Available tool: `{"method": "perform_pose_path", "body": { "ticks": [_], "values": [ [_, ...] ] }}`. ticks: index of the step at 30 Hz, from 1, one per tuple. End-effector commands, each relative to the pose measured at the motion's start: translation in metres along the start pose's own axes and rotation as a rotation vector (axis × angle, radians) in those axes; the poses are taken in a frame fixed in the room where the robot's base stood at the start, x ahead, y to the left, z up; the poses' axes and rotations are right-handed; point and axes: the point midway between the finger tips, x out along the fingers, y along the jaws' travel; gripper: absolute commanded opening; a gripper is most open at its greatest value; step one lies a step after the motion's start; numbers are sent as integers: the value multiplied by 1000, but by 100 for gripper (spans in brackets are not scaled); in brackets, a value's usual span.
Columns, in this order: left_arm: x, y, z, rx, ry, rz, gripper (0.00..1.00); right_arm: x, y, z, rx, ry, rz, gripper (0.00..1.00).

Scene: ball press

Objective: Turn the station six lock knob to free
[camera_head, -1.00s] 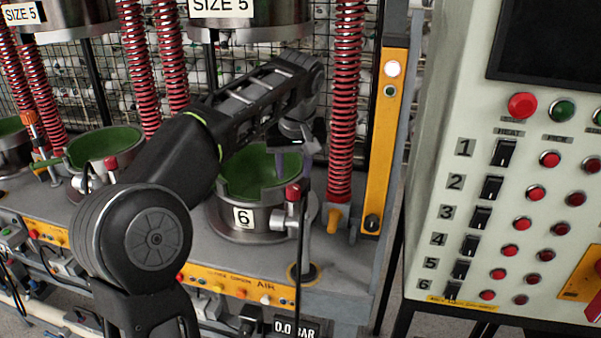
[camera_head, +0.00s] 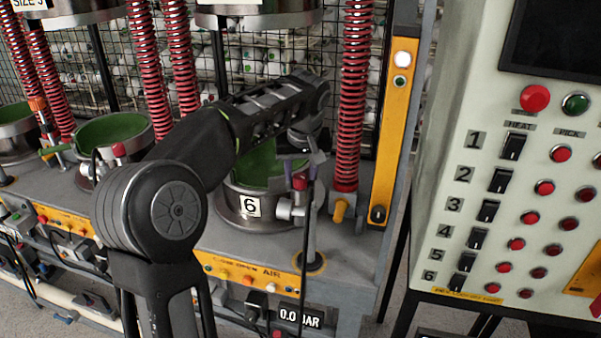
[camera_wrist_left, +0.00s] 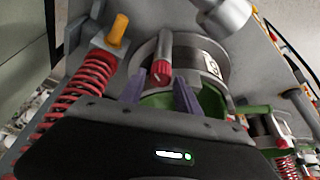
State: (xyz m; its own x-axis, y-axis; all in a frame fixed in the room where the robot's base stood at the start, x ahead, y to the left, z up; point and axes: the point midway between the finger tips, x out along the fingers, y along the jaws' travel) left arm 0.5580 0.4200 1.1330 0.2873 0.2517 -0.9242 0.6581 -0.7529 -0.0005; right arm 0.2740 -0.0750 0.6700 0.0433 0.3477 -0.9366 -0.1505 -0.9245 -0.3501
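The station six pot (camera_head: 232,205) carries a white "6" label (camera_head: 251,206) and has a green inside. A red knob (camera_head: 300,183), which I take as its lock knob, stands at the pot's front right; it also shows in the left wrist view (camera_wrist_left: 162,72). My left gripper (camera_head: 302,163) is just above this knob. In the left wrist view its two purple fingers (camera_wrist_left: 158,92) are apart, one on each side of the red knob's end. Whether they touch it I cannot tell. My left forearm hides part of the pot. My right gripper is not in view.
A red spring (camera_head: 352,110) rises right of the pot, with a yellow-orange knob (camera_head: 339,210) at its foot. A yellow post (camera_head: 394,130) stands beyond. A control panel (camera_head: 500,200) fills the right side.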

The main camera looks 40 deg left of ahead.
Motion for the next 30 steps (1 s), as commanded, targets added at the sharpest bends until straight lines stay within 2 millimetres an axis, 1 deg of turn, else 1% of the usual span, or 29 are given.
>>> {"method": "perform_pose_path", "body": {
  "ticks": [4,12,14,27,30],
  "values": [
    [11,-1,0,-1,0,-1,39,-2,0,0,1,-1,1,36],
    [13,0,0,-1,1,0,39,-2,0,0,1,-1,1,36],
    [13,0,0,-1,1,0,35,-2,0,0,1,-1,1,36],
    [13,0,0,-2,1,0,0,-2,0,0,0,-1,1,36],
    [13,0,0,-2,1,0,0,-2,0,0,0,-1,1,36]
  ]
}}
